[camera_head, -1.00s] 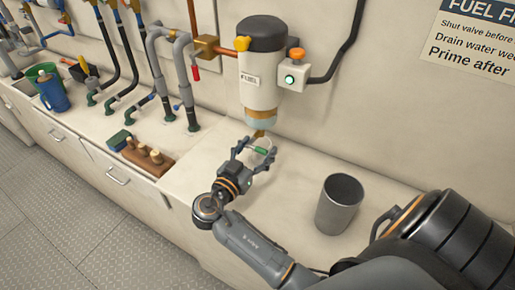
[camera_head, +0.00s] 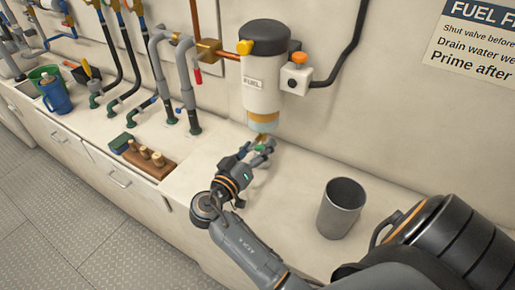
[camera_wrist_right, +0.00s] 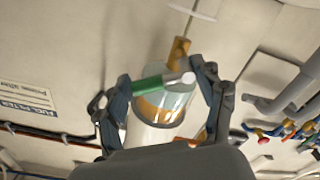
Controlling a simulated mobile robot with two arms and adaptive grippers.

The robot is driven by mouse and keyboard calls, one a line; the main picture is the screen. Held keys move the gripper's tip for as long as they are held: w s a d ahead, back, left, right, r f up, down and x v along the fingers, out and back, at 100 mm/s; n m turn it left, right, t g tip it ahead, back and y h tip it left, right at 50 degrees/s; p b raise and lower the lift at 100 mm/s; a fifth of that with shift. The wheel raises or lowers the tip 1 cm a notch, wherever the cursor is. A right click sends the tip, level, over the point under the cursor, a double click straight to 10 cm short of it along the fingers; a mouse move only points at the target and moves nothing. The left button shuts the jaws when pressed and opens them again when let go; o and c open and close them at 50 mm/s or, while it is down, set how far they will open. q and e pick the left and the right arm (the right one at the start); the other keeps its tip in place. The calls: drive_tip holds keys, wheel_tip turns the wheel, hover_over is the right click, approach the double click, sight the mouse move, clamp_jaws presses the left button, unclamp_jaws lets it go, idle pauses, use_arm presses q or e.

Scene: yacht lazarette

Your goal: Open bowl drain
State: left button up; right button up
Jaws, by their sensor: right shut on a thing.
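The fuel filter (camera_head: 264,90), labelled FUEL, hangs on the wall with a dark cap and a clear, amber-tinted bowl (camera_head: 262,121) at its bottom. A brass piece shows below the bowl. The drain has a small green handle (camera_head: 262,148), which the fingers partly hide; in the right wrist view the green handle (camera_wrist_right: 152,85) lies crosswise between the fingers, in front of the bowl (camera_wrist_right: 165,107). The brass drain part (camera_wrist_right: 179,51) shows beside it. My right gripper (camera_head: 257,149) is just under the bowl, shut on the green handle. My left gripper is not in view.
A grey metal cup (camera_head: 341,208) stands on the counter, right of my right gripper. A wooden block with pegs (camera_head: 149,160), hoses (camera_head: 163,75) and a blue jug (camera_head: 55,96) are to the left. A switch box (camera_head: 296,79) sits right of the filter.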

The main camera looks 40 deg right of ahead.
sight(263, 111)
drive_tip(key=shift+d+r+n, duration=0.15)
drive_tip(key=shift+r+n, duration=0.1)
drive_tip(key=shift+n, duration=0.05)
drive_tip(key=o, duration=1.1)
drive_tip(key=shift+f, duration=0.1)
wheel_tip(263, 111, up, 10)
